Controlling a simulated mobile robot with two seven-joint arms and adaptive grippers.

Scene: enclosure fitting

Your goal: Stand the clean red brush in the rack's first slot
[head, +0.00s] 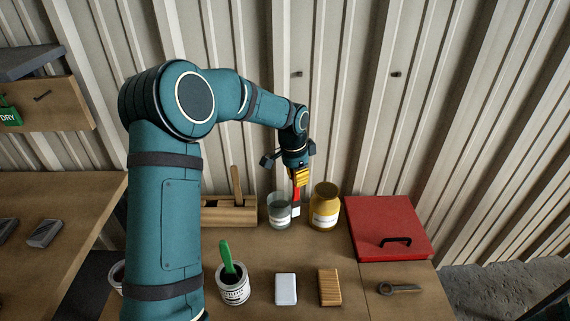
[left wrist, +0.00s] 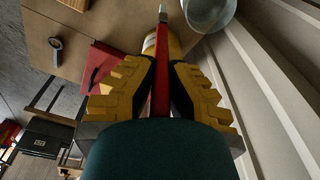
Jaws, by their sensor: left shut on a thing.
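My left gripper (head: 299,180) has yellow fingers and is shut on the red brush (head: 296,195). The brush hangs below the fingers with its pale end down, between the glass jar (head: 279,214) and the yellow jar (head: 324,208). In the left wrist view the red handle (left wrist: 160,85) lies between the yellow fingers (left wrist: 162,75). The wooden rack (head: 240,218) stands left of the glass jar, apart from the brush. A wooden handle (head: 236,184) stands up in the rack. My arm hides the rack's left end. My right gripper is not in view.
A can (head: 233,290) with a green-handled brush (head: 227,258) stands in front of the rack. A white block (head: 286,289), a wooden block (head: 330,288) and a dark ring-ended tool (head: 398,288) lie along the front. A red box lid or board (head: 385,220) lies at right.

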